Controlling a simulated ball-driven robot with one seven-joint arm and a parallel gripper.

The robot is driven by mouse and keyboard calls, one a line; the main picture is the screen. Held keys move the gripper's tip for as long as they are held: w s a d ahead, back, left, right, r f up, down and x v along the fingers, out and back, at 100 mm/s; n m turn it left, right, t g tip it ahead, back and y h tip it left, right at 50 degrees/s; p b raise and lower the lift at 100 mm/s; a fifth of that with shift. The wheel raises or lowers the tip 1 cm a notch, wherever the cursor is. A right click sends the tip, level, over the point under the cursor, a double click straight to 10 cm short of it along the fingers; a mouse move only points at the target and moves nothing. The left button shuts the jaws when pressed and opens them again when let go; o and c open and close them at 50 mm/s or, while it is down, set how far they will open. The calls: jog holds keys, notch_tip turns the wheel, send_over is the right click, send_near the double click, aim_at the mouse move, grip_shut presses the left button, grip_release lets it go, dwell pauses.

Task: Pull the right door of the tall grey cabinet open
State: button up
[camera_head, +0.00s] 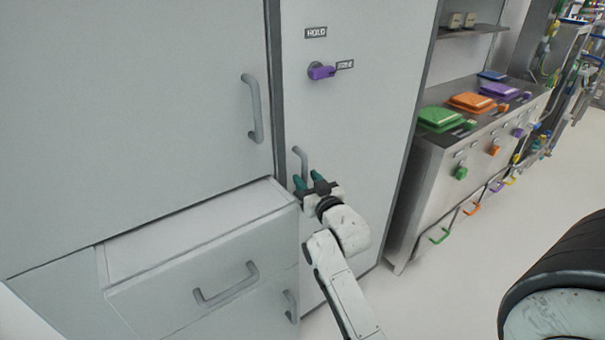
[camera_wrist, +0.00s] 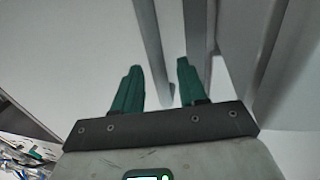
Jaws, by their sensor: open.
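The tall grey cabinet's right door (camera_head: 365,125) is a pale panel with a purple knob (camera_head: 321,72) beside small labels. It looks closed. Its vertical bar handle (camera_head: 299,160) sits low near the door's left edge. My gripper (camera_head: 308,180) is open, with green fingers at the lower end of this handle. In the wrist view, the handle bar (camera_wrist: 152,45) shows between the two fingertips of my gripper (camera_wrist: 158,68), nearer the left finger. Whether either finger touches it I cannot tell. The handle's lower end is partly hidden by the fingers in the head view.
The cabinet's left door (camera_head: 130,100) has its own handle (camera_head: 253,108). Below it, a drawer (camera_head: 190,285) sticks out just left of my gripper. A steel bin counter (camera_head: 480,140) with coloured lids stands at right. Floor (camera_head: 465,255) is open in front of the counter.

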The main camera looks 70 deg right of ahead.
jog(key=shift+x, duration=1.35)
grip_shut()
